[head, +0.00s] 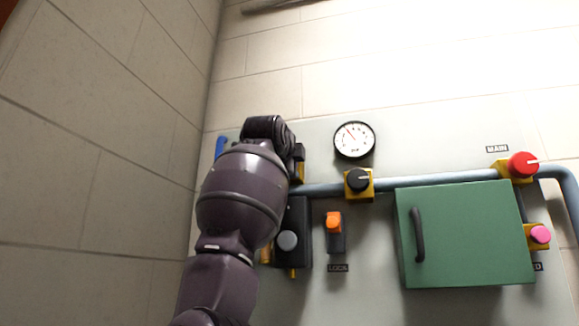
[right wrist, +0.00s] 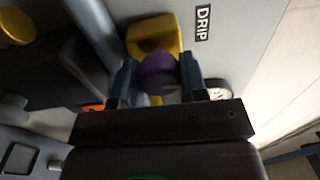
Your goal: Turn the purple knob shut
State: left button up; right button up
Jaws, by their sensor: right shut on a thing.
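The purple knob (right wrist: 157,72) shows in the right wrist view, in front of a yellow mount (right wrist: 150,38) near a DRIP label (right wrist: 203,23). A pale mark shows on the knob's near side. My right gripper (right wrist: 158,80) has one finger on each side of the knob and is shut on it. In the head view my arm covers the knob, and the fingertips are hidden there. My left gripper is not in view.
The head view shows a black knob (head: 357,180) on the pipe, a gauge (head: 354,139), an orange switch (head: 334,222), a green cabinet door (head: 465,235), a red knob (head: 522,164) and a pink knob (head: 540,234). A side wall (head: 100,150) stands left of my arm.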

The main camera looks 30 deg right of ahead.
jog(key=shift+n, duration=0.7)
jog(key=shift+r, duration=0.1)
jog(key=shift+n, duration=0.4)
jog(key=o, duration=0.9)
